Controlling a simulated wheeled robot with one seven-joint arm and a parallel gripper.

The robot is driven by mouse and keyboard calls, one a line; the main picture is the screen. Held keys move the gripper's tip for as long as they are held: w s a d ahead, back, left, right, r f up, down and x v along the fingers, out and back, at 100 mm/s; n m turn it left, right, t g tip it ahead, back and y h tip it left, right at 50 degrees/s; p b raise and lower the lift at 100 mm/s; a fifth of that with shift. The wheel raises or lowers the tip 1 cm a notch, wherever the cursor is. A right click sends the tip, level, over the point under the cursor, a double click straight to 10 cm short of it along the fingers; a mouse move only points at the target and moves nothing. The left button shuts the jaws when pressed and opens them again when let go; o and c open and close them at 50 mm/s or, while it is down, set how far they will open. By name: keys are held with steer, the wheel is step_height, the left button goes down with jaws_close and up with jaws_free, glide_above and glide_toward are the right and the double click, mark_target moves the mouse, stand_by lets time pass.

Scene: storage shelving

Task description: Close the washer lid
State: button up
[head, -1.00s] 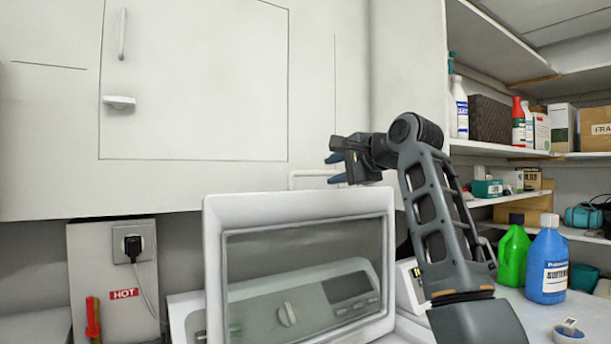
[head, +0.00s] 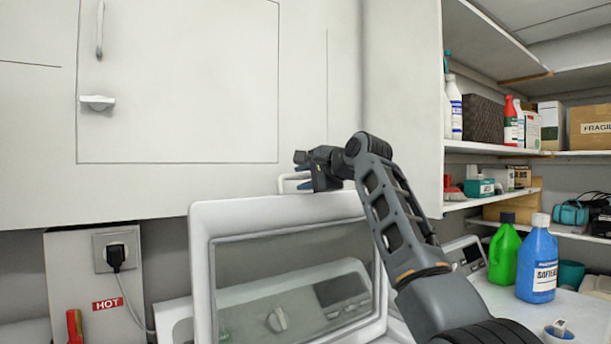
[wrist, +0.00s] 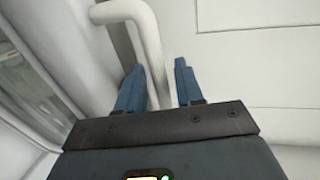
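The washer lid (head: 200,262) stands raised, a white frame around a clear window. Through the window shows the washer's control panel (head: 277,320) with a knob and dark display. A white bar handle (head: 284,187) sits at the lid's top edge. My gripper (head: 303,180) is at that handle in the head view, partly covering it. In the wrist view, the blue fingers of my gripper (wrist: 159,64) are apart, and the white handle (wrist: 148,38) runs down between them, closer to the left finger. I cannot tell whether they touch.
A white cabinet (head: 180,80) is close behind the lid and gripper. At right, a green jug (head: 503,258) and a blue softener bottle (head: 537,265) stand near my arm. Shelves with bottles and boxes are beyond. A wall plug (head: 116,254) is at left.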

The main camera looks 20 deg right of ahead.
steer(key=shift+c, duration=0.3)
jaws_close()
stand_by(0.3)
